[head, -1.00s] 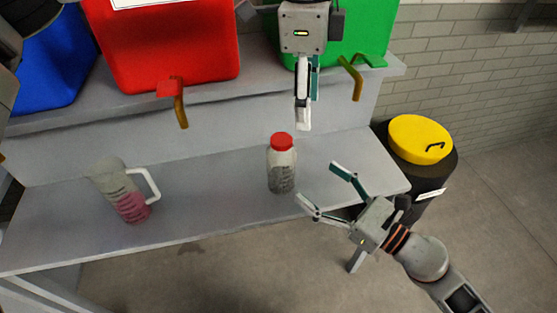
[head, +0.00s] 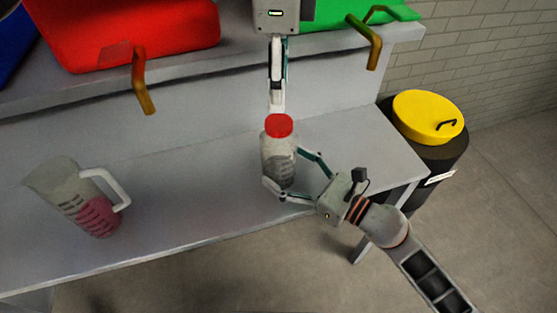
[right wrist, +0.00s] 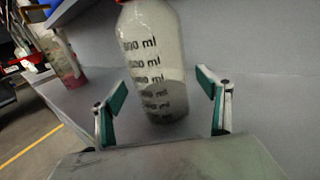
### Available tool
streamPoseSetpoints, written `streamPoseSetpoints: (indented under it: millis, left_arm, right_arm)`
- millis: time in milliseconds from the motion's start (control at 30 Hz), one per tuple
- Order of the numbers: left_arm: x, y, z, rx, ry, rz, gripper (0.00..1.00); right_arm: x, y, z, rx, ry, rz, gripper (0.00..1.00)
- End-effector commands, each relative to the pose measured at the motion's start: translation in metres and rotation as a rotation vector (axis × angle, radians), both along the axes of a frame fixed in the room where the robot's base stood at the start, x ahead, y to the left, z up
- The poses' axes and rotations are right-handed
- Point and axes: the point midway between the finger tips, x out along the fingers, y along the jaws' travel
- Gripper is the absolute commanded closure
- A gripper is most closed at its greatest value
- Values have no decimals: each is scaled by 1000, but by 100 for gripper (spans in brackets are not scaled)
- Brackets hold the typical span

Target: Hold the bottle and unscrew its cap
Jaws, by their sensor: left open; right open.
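The bottle (head: 279,158), clear with a red cap (head: 278,125) and dark contents, stands upright on the grey bench (head: 200,190). It also fills the middle of the right wrist view (right wrist: 152,65), with printed volume marks. My right gripper (head: 287,176) is open, its two fingers on either side of the bottle's lower body. In the right wrist view gaps show between the fingers (right wrist: 162,103) and the bottle. My left gripper (head: 277,108) points down just above the cap. Its fingers overlap in the head view, and I cannot tell whether they touch the cap.
A jug (head: 80,195) with pink liquid and a white handle stands at the left of the bench. A red bin (head: 130,35) and a green bin (head: 335,12) with tap handles sit on the shelf behind. A black barrel with a yellow lid (head: 428,115) stands right of the bench.

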Motion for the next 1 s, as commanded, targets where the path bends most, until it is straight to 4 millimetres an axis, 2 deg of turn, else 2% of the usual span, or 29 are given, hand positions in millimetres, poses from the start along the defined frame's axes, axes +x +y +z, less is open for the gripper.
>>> streamPoseSetpoints:
  millis: [200,533,567,833,1000]
  left_arm:
    - [0,0,0,0,0,0,48]
    - [0,0,0,0,0,-1,48]
    - [0,0,0,0,0,-1,48]
    - [0,0,0,0,0,-1,48]
    - [0,0,0,0,1,-63,48]
  right_arm:
    - [13,16,0,1,-1,-1,23]
    - [14,18,-1,0,0,0,23]
    - [14,18,-1,0,0,0,29]
    - [14,18,-1,0,0,-1,99]
    - [14,18,-1,0,0,-1,100]
